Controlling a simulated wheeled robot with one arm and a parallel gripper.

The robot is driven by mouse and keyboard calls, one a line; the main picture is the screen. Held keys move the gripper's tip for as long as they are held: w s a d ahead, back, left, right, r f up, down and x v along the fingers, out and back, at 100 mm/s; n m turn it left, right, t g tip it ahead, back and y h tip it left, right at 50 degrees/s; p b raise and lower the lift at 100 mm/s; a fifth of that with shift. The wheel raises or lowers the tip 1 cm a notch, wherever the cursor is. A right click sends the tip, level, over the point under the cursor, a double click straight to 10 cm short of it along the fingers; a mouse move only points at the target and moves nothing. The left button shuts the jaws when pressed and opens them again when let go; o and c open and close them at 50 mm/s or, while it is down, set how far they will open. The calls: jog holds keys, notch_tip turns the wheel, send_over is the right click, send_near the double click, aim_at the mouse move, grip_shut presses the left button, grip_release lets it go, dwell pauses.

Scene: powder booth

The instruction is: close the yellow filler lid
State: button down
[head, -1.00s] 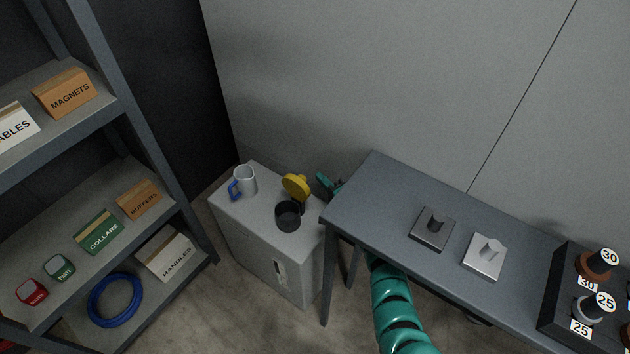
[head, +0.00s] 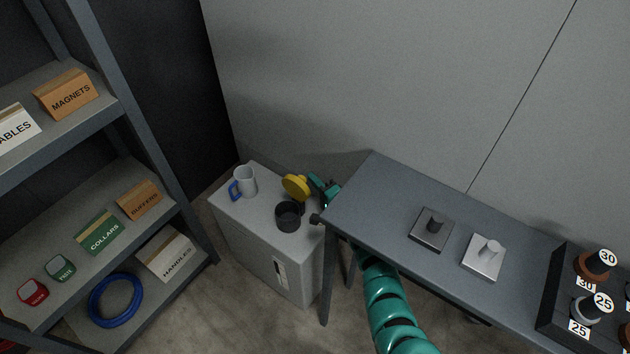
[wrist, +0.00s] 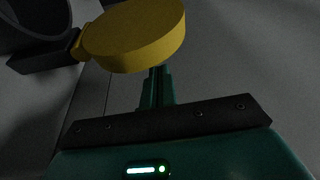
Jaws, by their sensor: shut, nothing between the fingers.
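The yellow filler lid (head: 296,187) stands open, tilted up on its hinge at the back of the dark round filler neck (head: 289,215) on the grey cabinet. In the wrist view the yellow lid (wrist: 136,36) is large, with the dark neck (wrist: 32,22) at the upper left. My teal gripper (head: 318,184) is just right of the lid, on its outer side. It is shut and empty. In the wrist view its fingers (wrist: 157,85) reach up to the lid's lower edge; I cannot tell whether they touch it.
A grey mug with a blue handle (head: 244,182) stands on the cabinet (head: 258,212) left of the lid. A dark table (head: 372,190) is close on the right, above my arm. A shelf rack (head: 150,140) stands at the left.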

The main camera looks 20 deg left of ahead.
aim_at(306, 195)
jog(key=shift+s+a+n+b, duration=0.1)
jog(key=shift+s+n+b, duration=0.25)
jog(key=shift+b, duration=0.7)
